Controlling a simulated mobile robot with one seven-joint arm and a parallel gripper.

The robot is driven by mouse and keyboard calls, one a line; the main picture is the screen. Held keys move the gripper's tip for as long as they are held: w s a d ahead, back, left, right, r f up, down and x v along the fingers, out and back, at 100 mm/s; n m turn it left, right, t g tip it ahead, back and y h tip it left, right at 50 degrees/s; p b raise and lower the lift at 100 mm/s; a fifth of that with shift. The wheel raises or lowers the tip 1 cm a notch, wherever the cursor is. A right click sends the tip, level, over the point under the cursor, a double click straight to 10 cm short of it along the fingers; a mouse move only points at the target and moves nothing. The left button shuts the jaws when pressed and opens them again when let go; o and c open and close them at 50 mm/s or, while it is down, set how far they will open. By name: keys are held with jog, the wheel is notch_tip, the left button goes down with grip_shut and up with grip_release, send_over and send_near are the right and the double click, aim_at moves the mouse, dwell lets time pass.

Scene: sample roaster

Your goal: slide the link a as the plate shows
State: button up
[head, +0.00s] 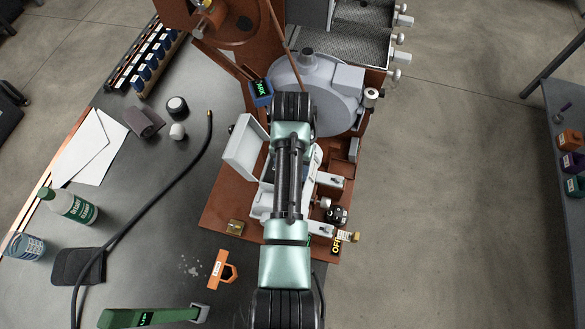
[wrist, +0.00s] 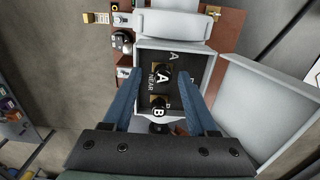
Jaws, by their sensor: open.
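In the wrist view, link A (wrist: 162,76) is a black knob marked A on a brass base, inside an open white box (wrist: 211,62). Link B (wrist: 158,112), a similar knob marked B, sits below it. The dark plate (wrist: 150,60) in the box carries an A and the word NEAR; the rest is partly hidden. My gripper (wrist: 163,88) is open, its blue fingers on either side of the knobs, with nothing held. Contact with link A cannot be told. In the head view my arm hides the gripper and the links.
The box's white lid (head: 245,149) stands open on the left; it fills the right of the wrist view (wrist: 266,110). A grey round housing (head: 318,92) stands behind.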

notch_tip(320, 180, up, 12)
jog(key=p, duration=0.3)
jog(key=shift+d+r, duration=0.2)
jog(key=shift+r, duration=0.05)
dwell(0.4)
